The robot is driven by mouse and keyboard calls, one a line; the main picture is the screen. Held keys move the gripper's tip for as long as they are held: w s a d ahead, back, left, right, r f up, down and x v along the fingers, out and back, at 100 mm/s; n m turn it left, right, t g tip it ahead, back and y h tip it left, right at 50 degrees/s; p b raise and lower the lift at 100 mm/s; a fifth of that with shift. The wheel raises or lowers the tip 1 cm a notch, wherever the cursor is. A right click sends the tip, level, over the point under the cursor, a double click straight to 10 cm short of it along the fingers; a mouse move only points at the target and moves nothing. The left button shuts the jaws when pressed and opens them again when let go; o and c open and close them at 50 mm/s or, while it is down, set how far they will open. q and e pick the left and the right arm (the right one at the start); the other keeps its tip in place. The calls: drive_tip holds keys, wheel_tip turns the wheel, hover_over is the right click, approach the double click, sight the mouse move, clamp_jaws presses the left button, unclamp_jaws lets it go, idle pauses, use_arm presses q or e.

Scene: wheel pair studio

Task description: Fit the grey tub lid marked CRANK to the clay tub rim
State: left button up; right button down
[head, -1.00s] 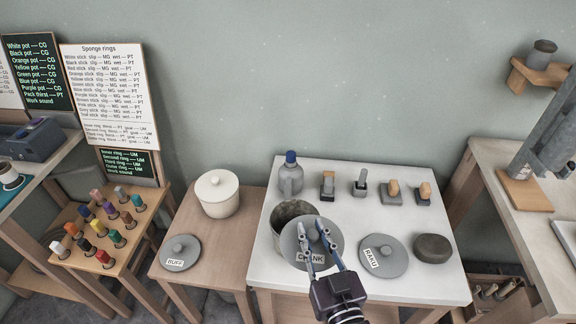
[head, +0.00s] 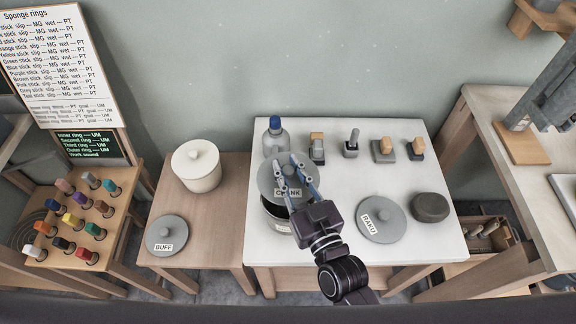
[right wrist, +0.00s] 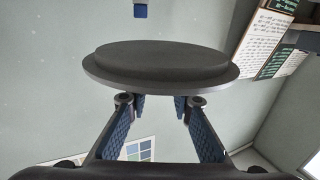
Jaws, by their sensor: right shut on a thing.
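The grey lid marked CRANK (head: 268,176) is in my right gripper (head: 290,166), whose fingers close on its knob. The lid also shows in the right wrist view (right wrist: 160,66), seen from the side above the fingers (right wrist: 160,103). The clay tub (head: 279,224) stands on the white table below the lid, mostly hidden by it. A dark strip of its opening shows at the front left, between rim and lid. The lid sits over the rear of the opening; whether it touches the rim is unclear. My left gripper is not in view.
A grey lid marked RAKU (head: 385,226) and a dark round block (head: 430,207) lie to the right. A blue-capped bottle (head: 275,140) and several stamps stand behind. A BUFF lid (head: 166,232) and white pot (head: 196,168) are on the wooden table (head: 210,224).

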sight(289, 182)
drive_tip(key=shift+s+f+b, duration=0.15)
drive_tip(key=shift+f+b, duration=0.55)
drive_tip(key=shift+f, duration=0.1)
drive_tip(key=shift+f+b, duration=1.2)
drive_tip(key=shift+f, duration=0.7)
drive_tip(key=shift+p, duration=0.55)
drive_tip(key=shift+f, duration=0.25)
drive_tip(key=shift+f+b, duration=0.7)
drive_tip(key=shift+f, duration=0.25)
